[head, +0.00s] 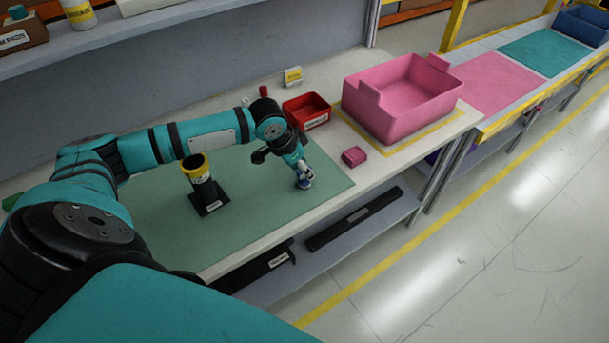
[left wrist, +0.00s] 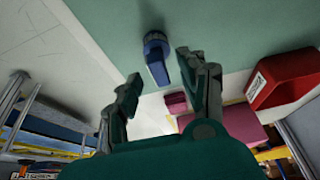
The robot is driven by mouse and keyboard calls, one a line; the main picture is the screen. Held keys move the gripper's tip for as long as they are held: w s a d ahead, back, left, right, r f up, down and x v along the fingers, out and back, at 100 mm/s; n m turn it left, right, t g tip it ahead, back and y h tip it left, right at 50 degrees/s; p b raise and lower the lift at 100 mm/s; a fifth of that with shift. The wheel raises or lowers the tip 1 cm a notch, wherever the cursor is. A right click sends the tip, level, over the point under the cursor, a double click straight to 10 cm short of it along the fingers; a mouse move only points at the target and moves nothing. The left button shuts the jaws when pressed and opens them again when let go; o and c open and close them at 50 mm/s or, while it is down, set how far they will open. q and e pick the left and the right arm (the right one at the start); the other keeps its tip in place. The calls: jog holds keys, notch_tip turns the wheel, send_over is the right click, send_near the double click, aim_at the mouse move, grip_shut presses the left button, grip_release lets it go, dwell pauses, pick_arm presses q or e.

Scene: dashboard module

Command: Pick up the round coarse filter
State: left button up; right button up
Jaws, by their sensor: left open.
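A small blue piece with a round, ribbed end (left wrist: 156,52) lies on the green mat near its edge in the left wrist view; I take it for the round coarse filter, but cannot be sure. In the head view a bluish, pale bit of it (head: 306,183) shows at my fingertips, mostly hidden by the gripper. My left gripper (head: 302,173) points down at the mat's right side. In the left wrist view the gripper's fingers (left wrist: 158,68) are spread, one on each side of the blue piece, with gaps visible. My right gripper is out of view.
A dark cylinder with a yellow band (head: 197,172) stands on a black base on the green mat (head: 255,207). A red bin (head: 307,112), a small pink box (head: 354,156) and a large pink crate (head: 395,117) stand to the right. The mat's front is clear.

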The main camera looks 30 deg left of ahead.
pick_arm(q)
jog(key=shift+x, duration=1)
grip_shut()
jog(key=shift+r, duration=0.15)
